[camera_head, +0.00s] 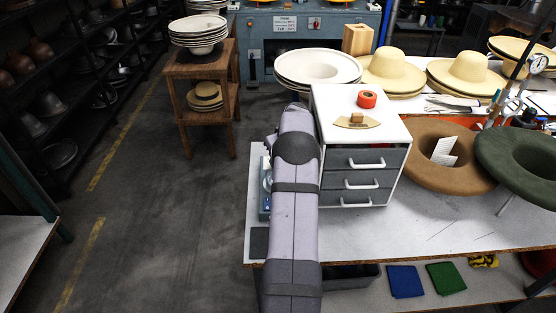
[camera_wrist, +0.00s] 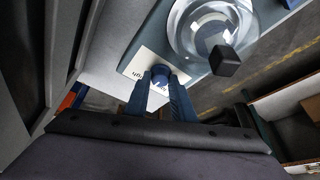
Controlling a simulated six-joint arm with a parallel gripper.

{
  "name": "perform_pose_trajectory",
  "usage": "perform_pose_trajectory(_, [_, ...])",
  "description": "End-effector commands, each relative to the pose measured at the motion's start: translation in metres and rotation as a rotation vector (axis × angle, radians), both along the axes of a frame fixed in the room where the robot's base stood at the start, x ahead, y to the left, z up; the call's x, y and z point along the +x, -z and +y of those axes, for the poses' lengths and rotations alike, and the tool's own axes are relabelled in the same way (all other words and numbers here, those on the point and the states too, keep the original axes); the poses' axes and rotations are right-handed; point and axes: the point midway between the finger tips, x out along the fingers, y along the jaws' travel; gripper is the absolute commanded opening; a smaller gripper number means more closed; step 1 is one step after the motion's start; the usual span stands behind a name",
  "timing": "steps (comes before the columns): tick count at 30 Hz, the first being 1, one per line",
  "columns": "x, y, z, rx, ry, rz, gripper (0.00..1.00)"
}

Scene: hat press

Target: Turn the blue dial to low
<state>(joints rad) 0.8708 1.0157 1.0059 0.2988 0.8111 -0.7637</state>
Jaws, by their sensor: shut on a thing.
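The blue dial (camera_wrist: 160,71) shows in the wrist view, on a white label plate (camera_wrist: 143,60) with dark lettering that I can only partly read. My gripper (camera_wrist: 161,82) is around the dial, with its two dark blue fingers shut on its sides. The fingers hide part of the dial and plate, and I cannot tell the dial's exact setting. In the head view my arm hides the gripper and dial; part of a pale blue unit (camera_head: 264,190) shows at the left of the arm, on the bench.
A clear glass dome (camera_wrist: 198,28) with a black block (camera_wrist: 225,60) stands close to the dial. A white drawer cabinet (camera_head: 325,105) stands right of my arm, bearing a red tape roll (camera_head: 367,99) and a wooden piece (camera_head: 357,122). Brown (camera_head: 415,160) and green (camera_head: 500,150) hats lie further right.

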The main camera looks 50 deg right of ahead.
Motion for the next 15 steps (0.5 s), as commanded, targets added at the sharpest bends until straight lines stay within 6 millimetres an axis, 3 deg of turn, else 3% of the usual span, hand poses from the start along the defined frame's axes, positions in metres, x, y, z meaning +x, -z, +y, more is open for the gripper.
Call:
perform_pose_trajectory(9, [-0.0002, -0.0005, -0.0006, -0.002, -0.001, 0.000, 0.00])
perform_pose_trajectory(10, [-0.0002, -0.0005, -0.0006, -0.002, -0.001, 0.000, 0.25])
perform_pose_trajectory(12, [-0.0002, -0.0005, -0.0006, -0.001, -0.001, 0.000, 0.40])
perform_pose_trajectory(15, [-0.0001, -0.0004, -0.0005, -0.001, -0.001, 0.000, 0.40])
